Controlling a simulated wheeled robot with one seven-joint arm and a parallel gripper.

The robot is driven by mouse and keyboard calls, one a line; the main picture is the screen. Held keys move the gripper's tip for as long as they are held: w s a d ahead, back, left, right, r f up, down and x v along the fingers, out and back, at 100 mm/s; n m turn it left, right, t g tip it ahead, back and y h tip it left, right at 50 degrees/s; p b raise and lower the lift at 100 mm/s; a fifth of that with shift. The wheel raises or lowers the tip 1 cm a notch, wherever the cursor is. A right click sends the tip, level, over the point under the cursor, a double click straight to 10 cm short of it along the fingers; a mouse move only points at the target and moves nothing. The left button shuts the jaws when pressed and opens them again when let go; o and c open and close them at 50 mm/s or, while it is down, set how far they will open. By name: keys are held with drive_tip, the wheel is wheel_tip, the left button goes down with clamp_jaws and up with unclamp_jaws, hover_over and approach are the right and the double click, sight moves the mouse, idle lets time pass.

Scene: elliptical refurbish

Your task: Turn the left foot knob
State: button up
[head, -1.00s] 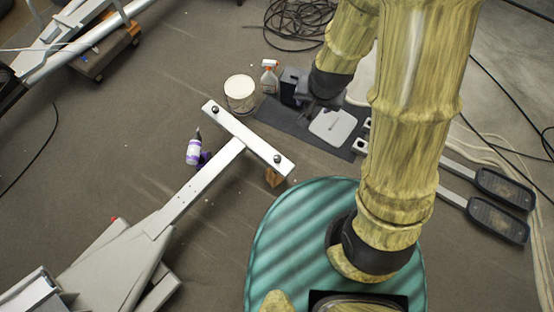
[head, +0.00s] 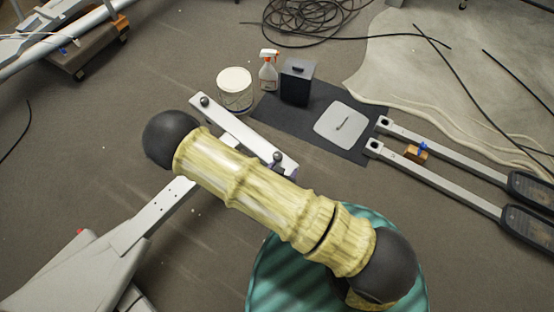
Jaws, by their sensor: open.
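The grey crossbar (head: 231,128) at the end of the machine's frame carries two dark round knobs. The left foot knob (head: 204,101) looks to be the one at its upper-left end, in clear view. The other knob (head: 277,157) sits near its lower-right end. My arm lies across the picture, with its black rounded joint left of the crossbar and just below the left knob in the picture. The arm covers part of the crossbar and the frame beam. I cannot make out my gripper or its fingers; whether the arm touches anything is unclear.
A white bucket (head: 235,88), an orange-topped spray bottle (head: 268,72) and a black box (head: 298,82) stand beyond the crossbar. A dark mat (head: 283,121) bears a pale plate (head: 341,124). Two pedal arms (head: 450,178) lie right. Cables (head: 310,22) coil at the back.

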drive_tip(key=s+f+n+t+y+b, duration=0.4)
drive_tip(key=f+t+b, duration=0.3)
drive_tip(key=f+b, duration=0.4)
drive_tip(key=shift+a+f+n+y, duration=0.2)
drive_tip(key=shift+f+n+y, duration=0.5)
drive_tip(key=shift+y, duration=0.2)
drive_tip(key=shift+r, duration=0.1)
